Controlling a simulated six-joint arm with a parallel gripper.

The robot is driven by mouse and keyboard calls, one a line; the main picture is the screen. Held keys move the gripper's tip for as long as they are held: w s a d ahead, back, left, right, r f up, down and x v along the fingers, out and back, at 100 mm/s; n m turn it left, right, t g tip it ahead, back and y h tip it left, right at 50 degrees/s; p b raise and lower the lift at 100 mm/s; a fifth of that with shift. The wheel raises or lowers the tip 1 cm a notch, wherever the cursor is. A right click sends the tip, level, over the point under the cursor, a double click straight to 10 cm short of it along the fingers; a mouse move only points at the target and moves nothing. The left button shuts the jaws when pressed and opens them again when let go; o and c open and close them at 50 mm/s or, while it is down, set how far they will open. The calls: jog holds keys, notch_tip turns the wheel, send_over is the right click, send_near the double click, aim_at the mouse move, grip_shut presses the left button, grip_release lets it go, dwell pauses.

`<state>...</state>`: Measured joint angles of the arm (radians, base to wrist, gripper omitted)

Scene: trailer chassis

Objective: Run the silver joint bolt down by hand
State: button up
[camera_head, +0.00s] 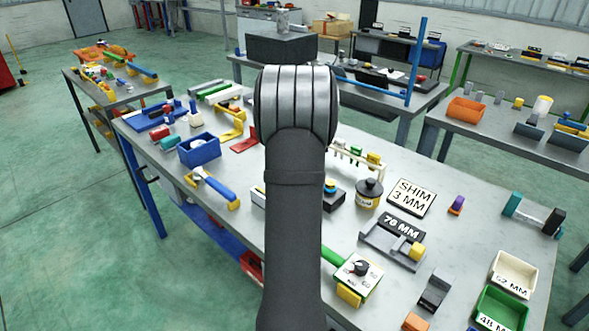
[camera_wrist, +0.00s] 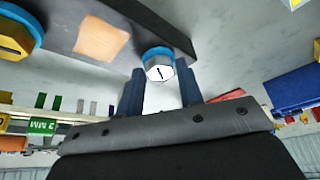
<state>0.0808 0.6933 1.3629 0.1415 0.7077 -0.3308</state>
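A silver hex bolt head (camera_wrist: 160,70) with a dark mark on its face and a blue ring around its base shows at the centre of the wrist view. It sits at the edge of a dark grey beam (camera_wrist: 128,38). My gripper (camera_wrist: 161,90) shows below it, with one blue finger on each side, the fingertips close beside the head. I cannot tell if they touch it. In the head view my own arm hides the gripper, the bolt and the beam.
A yellow hex head (camera_wrist: 12,38) with a blue ring is at the wrist view's left, near an orange patch (camera_wrist: 102,39) on the beam. In the head view, the workbench (camera_head: 470,228) holds a blue bin (camera_head: 198,150), a SHIM 3 MM sign (camera_head: 411,196) and many small parts.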

jog(key=c, duration=0.6)
jog(key=shift+o, duration=0.2)
jog(key=shift+a+m+h, duration=0.15)
jog(key=shift+m+h, duration=0.3)
jog(key=shift+m, duration=0.75)
jog(key=shift+a+m+h, duration=0.1)
jog(key=shift+m+h, duration=0.35)
jog(key=shift+m, duration=0.75)
jog(key=o, duration=1)
jog(key=v, duration=1.7)
jog(key=shift+r, duration=0.2)
